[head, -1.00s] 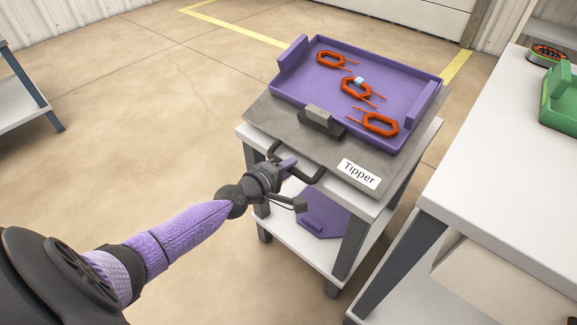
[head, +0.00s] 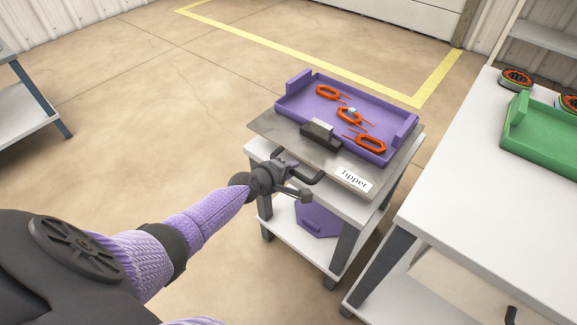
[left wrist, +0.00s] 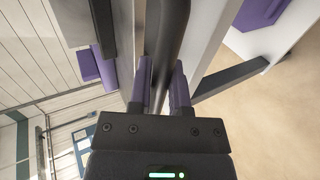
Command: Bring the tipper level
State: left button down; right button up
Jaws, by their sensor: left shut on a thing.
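The tipper (head: 272,125) is a grey plate with a "Tipper" label and a dark bar handle (head: 312,178) along its near side, above a small white-topped stand (head: 340,205). A gap shows between plate and stand top at the near side. A purple tray (head: 290,108) with orange wire coils (head: 349,116) rests on the plate, behind a dark block with a grey top (head: 320,130). My left gripper (head: 290,168) is shut on the handle; in the left wrist view its purple fingers (left wrist: 160,88) flank the dark bar (left wrist: 167,40). My right gripper is out of view.
A purple piece (head: 317,220) lies on the stand's lower shelf. The floor left of the stand is open.

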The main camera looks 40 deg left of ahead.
pick_arm(q)
jog(key=shift+w+a+r, duration=0.1)
jog(key=shift+w+r, duration=0.1)
jog(key=shift+r, duration=0.1)
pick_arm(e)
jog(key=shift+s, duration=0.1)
pick_arm(q)
jog(key=c, duration=0.8)
grip_release()
jog(key=shift+o, duration=1)
jog(key=shift+s+f, duration=0.1)
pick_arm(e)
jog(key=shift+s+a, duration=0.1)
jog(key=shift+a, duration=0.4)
